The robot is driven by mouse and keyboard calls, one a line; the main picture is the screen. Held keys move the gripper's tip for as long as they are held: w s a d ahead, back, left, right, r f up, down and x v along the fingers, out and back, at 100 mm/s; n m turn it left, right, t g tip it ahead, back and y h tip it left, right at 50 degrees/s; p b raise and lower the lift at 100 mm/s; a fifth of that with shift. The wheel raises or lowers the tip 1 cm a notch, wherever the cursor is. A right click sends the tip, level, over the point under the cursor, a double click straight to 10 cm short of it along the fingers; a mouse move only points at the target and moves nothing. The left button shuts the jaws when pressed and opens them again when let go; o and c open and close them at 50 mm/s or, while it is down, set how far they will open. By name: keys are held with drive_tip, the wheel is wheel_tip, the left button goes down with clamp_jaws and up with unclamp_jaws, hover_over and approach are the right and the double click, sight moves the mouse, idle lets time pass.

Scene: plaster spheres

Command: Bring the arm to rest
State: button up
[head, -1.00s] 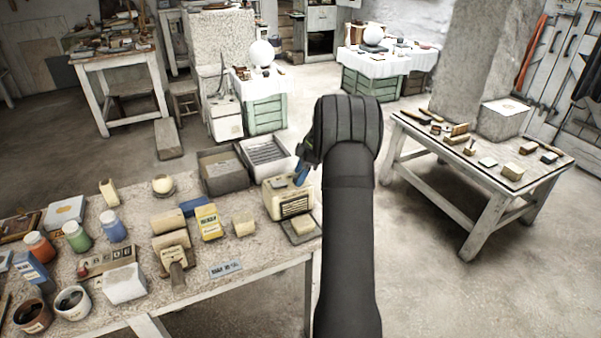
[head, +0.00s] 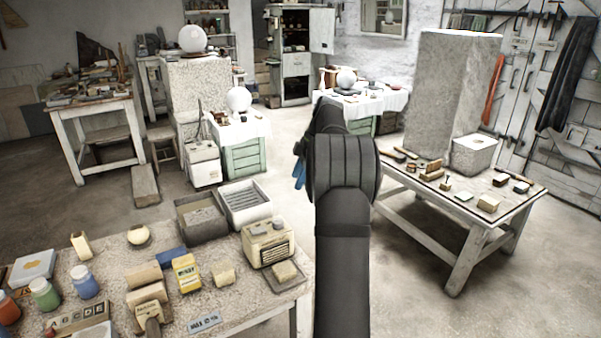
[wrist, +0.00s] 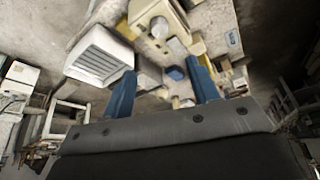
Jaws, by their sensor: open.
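My gripper (wrist: 164,92) shows in the wrist view as two blue fingers set well apart, with nothing between them. The table with tools and blocks lies out of focus beyond the fingers. In the head view my dark arm rises through the middle of the picture, and only a bit of a blue finger (head: 300,172) shows at its left side. The rest of the gripper is hidden behind the arm. The gripper appears raised, apart from the tables.
A cluttered worktable (head: 236,318) stands at lower left, with a cream radio-like box (head: 268,243), a white tray (head: 244,203) and jars. A wooden table (head: 420,205) with small blocks stands at right. Plaster spheres (head: 239,100) sit farther back. Floor is open between the tables.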

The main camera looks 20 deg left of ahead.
sight(278, 221)
drive_tip(key=shift+w+d+r, duration=0.1)
drive_tip(key=shift+d+r, duration=0.15)
drive_tip(key=shift+r, duration=0.3)
drive_tip(key=x, duration=1.7)
drive_tip(key=shift+a+f, duration=0.15)
drive_tip(key=shift+a, duration=0.1)
